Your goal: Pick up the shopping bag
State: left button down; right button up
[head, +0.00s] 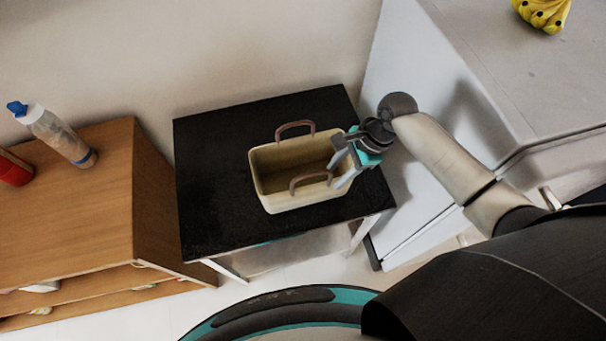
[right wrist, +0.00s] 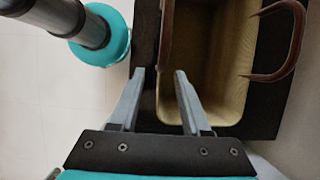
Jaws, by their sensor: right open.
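The shopping bag is an open, cream, box-shaped bag (head: 285,197) with two brown handles, standing upright on a small black table (head: 215,210). Its far handle (head: 295,127) and near handle (head: 310,178) both stand up. My right gripper (head: 337,172) is open and empty at the bag's right end, close to the near handle. In the right wrist view, the right gripper (right wrist: 159,73) points toward one handle (right wrist: 167,35), which lines up with the gap between the fingers. The bag's inside (right wrist: 215,60) shows to the right. I cannot tell whether the fingers touch the bag.
A wooden cabinet (head: 75,210) stands left, carrying a bottle with a blue cap (head: 60,135) and a red object (head: 14,170). A wall is behind the table.

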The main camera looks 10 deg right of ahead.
aim_at(327, 185)
jog(key=b+x, duration=0.1)
jog(key=x, duration=0.6)
jog(key=shift+f, duration=0.3)
jog(key=shift+s, duration=0.1)
grip_shut()
dwell(0.3)
